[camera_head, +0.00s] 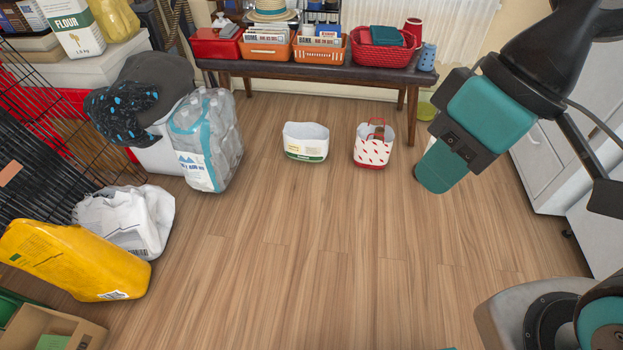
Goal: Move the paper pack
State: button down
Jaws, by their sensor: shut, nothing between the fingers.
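A white plastic-wrapped pack (153,208) lies on the floor at the left, behind a yellow jug and against a black wire rack. It looks most like the paper pack, but its print is too small to read for certain. My gripper (434,178) hangs at the upper right, above the floor and far to the right of the white pack. Its teal fingers are shut with nothing held. The lower part of the white pack is partly hidden by the yellow jug.
A yellow jug (75,260) lies in front of the pack. A wrapped bottle pack (205,140) stands behind it. The middle floor is clear. White cabinets (540,165) stand right.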

aim_at(302, 141)
jog(key=u, duration=1.2)
jog(key=i, duration=1.55)
jog(key=z, duration=0.95)
jog(key=i, duration=0.7)
jog(key=z, duration=0.7)
